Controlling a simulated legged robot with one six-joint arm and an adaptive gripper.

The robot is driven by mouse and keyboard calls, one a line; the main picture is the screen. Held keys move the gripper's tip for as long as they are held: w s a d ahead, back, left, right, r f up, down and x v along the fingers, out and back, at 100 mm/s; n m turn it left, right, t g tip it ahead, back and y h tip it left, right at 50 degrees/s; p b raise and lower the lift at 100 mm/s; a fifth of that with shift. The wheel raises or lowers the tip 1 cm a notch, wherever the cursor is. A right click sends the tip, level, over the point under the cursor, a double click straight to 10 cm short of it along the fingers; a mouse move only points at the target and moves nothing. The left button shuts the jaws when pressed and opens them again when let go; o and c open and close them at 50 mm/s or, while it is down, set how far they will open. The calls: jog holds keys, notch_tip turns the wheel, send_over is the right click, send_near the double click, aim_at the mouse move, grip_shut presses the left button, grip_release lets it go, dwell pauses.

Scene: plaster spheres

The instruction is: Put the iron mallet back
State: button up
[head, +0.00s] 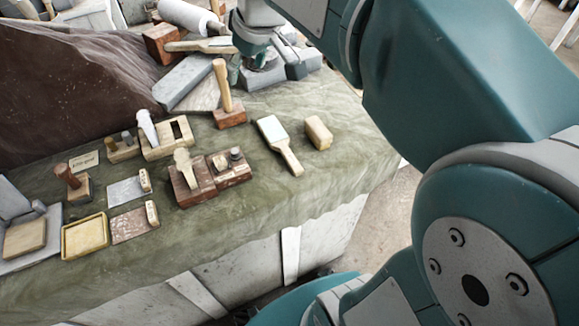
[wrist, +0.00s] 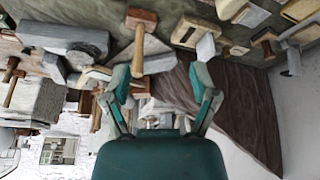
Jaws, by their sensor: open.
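I cannot tell for certain which piece is the iron mallet. A mallet with a brown head (head: 230,117) and a pale wooden handle stands head-down on the green cloth; it also shows in the wrist view (wrist: 140,19). Grey blocky pieces (head: 266,76) lie at the back of the table, beside my gripper (head: 245,72). A large grey block (wrist: 65,38) shows left of the brown-headed mallet in the wrist view. My gripper's fingers (wrist: 161,82) are spread wide with nothing clearly held between them. My arm hides part of the right side.
The table's green cloth (head: 240,207) carries several wooden blocks, trays and small tools at left. A pale-bladed brush (head: 281,146) and a tan block (head: 318,132) lie near the right edge. Brown drapery (head: 70,85) rises behind. The front strip is clear.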

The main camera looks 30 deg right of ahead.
jog(key=s+f+m, duration=0.2)
jog(key=s+f, duration=0.2)
jog(key=s, duration=0.4)
jog(key=s+f+m+t+h, duration=0.1)
jog(key=s+f+m, duration=0.1)
jog(key=s+f, duration=0.3)
jog(key=s, duration=0.4)
jog(key=shift+s, duration=0.2)
